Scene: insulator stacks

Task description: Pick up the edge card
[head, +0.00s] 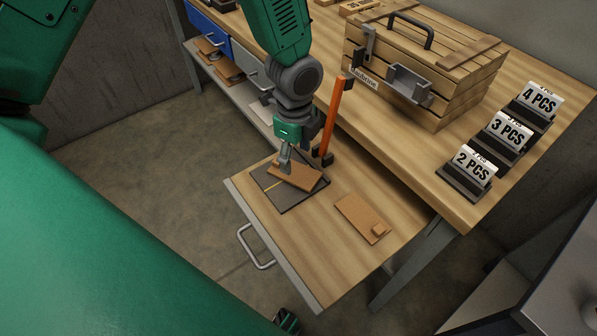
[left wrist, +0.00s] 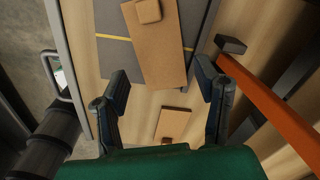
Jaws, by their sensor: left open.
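Two flat brown cards, each with a small block at one end, are on the pull-out wooden board (head: 330,255). One card (head: 300,178) lies on a dark mat (head: 290,204) with a yellow line and reaches past the mat's edge; it also shows in the left wrist view (left wrist: 155,50). The other card (head: 358,214) lies on bare wood to the right, and low in the left wrist view (left wrist: 172,122). I cannot tell which is called the edge card. My left gripper (head: 287,165) is open and points down over the mat card, partly hiding it.
An orange bar (head: 338,112) with dark ends stands close to the right of my left gripper. A wooden crate (head: 430,65) and several number signs (head: 473,166) are on the workbench behind. A small dark and green part at the bottom edge may be my right gripper.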

